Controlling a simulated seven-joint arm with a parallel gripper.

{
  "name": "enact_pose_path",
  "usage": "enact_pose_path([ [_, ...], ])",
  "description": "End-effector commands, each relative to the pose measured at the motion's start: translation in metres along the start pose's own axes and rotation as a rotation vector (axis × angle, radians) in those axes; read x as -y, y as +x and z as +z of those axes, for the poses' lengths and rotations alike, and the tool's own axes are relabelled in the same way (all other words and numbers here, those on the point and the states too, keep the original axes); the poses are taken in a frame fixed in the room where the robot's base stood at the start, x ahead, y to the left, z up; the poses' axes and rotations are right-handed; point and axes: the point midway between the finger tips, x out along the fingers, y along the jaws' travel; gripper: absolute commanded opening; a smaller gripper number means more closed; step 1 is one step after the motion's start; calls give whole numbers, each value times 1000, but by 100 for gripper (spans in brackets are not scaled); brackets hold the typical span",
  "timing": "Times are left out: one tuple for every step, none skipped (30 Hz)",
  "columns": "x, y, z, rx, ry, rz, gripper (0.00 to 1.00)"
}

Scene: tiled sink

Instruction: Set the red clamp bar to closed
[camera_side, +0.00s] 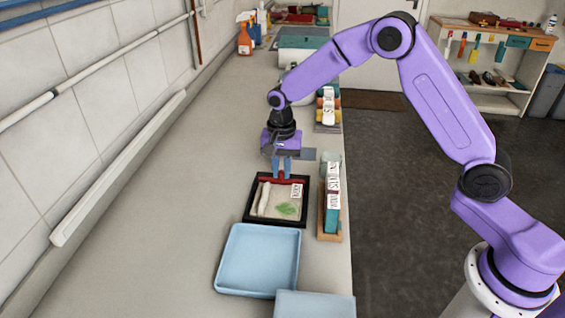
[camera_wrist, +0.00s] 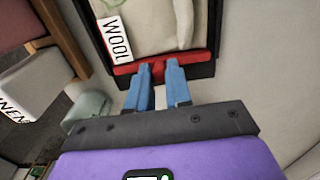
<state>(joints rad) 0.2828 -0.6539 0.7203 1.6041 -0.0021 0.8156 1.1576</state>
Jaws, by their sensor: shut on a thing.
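The red clamp bar (camera_side: 264,179) runs along the far edge of a black frame (camera_side: 247,205); it also shows in the wrist view (camera_wrist: 125,69). My gripper (camera_side: 281,174), with blue fingers, reaches down from above. In the wrist view its fingertips (camera_wrist: 161,70) are shut on the red tab in the middle of the bar. The bar crosses the end of the pale fabric in the frame. I cannot tell if it presses flat on it. The fabric has a green leaf mark (camera_side: 286,208) and a WOOL label (camera_side: 296,190).
A light blue tray (camera_side: 258,258) lies just in front of the frame. A wooden holder with labelled blocks (camera_side: 332,205) stands close on the right, near the counter's edge. The tiled wall is on the left. The counter between wall and frame is clear.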

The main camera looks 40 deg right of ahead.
Motion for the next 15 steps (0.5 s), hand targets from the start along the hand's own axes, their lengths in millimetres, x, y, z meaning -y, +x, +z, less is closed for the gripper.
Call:
enact_pose_path([
  [0, 0, 4, 3, -2, 1, 0],
  [0, 0, 5, 3, -1, 1, 0],
  [0, 0, 5, 3, -1, 2, 0],
  [1, 0, 6, 4, -1, 2, 0],
  [1, 0, 6, 4, -2, 2, 0],
  [1, 0, 6, 5, -2, 3, 0],
  [1, 0, 6, 5, -3, 3, 0],
  [1, 0, 7, 5, -3, 3, 0],
  [1, 0, 7, 6, -3, 4, 22],
  [1, 0, 7, 6, -4, 4, 32],
  [1, 0, 7, 6, -4, 4, 42],
  [1, 0, 7, 5, -3, 4, 45],
  [1, 0, 6, 5, -3, 3, 45],
  [0, 0, 6, 5, -2, 3, 45],
  [0, 0, 6, 4, -2, 3, 45],
])
